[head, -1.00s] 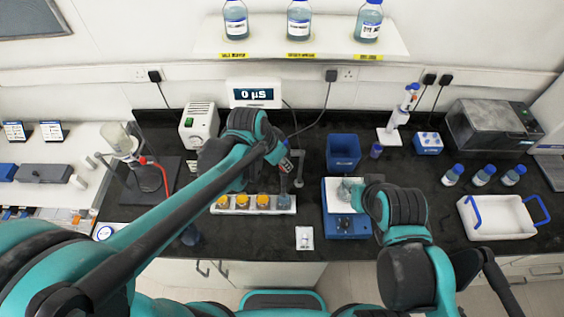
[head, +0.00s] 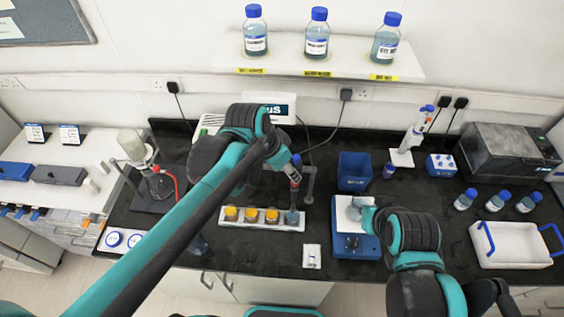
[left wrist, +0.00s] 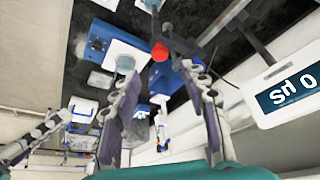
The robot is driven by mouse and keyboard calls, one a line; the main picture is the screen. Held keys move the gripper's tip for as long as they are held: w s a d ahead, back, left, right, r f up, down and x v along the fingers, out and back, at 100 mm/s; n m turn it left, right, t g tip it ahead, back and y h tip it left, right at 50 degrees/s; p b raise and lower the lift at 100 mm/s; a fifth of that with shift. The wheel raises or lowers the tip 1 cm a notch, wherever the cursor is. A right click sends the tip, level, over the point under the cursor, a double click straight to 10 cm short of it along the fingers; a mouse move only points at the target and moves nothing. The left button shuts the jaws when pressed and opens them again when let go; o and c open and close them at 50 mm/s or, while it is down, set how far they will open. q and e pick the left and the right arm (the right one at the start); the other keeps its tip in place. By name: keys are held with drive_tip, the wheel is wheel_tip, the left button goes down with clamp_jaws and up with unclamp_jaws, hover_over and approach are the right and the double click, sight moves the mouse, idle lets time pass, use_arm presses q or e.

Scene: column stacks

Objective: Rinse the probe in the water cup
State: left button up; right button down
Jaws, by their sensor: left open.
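Several orange-capped jars (head: 251,215) stand in the white rack (head: 240,225). A stand (head: 309,185) rises close to the probe. A meter (left wrist: 290,95) reads 0 µS. A blue bin (head: 354,172) is behind the stirrer. A white tray (head: 515,247) is at right.

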use_arm(q)
drive_tip(key=v, duration=0.5)
drive_tip(key=shift+f, duration=0.1)
use_arm(e)
drive_tip(key=shift+f, duration=0.1)
wheel_tip(320, 180, down, 21)
drive_tip(key=b, duration=2)
drive_tip(key=shift+b, duration=0.4)
use_arm(q)
drive_tip(key=s+a+f+n+t+y, duration=0.1)
drive_tip(key=s+a+f+n, duration=0.1)
drive_tip(key=f, duration=0.7)
drive_tip(key=s+a+f+n+t+y, duration=0.1)
drive_tip(key=s+a+f+n, duration=0.2)
drive_tip(key=a+f, duration=0.4)
drive_tip(key=s+a+f+n+t+y, duration=0.1)
drive_tip(key=s+a+f+n+t, duration=0.1)
drive_tip(key=f, duration=0.9)
drive_tip(key=s+a+n, duration=0.1)
drive_tip(key=a+n, duration=0.1)
drive_tip(key=shift+a+f, duration=0.15)
drive_tip(key=shift+a, duration=0.25)
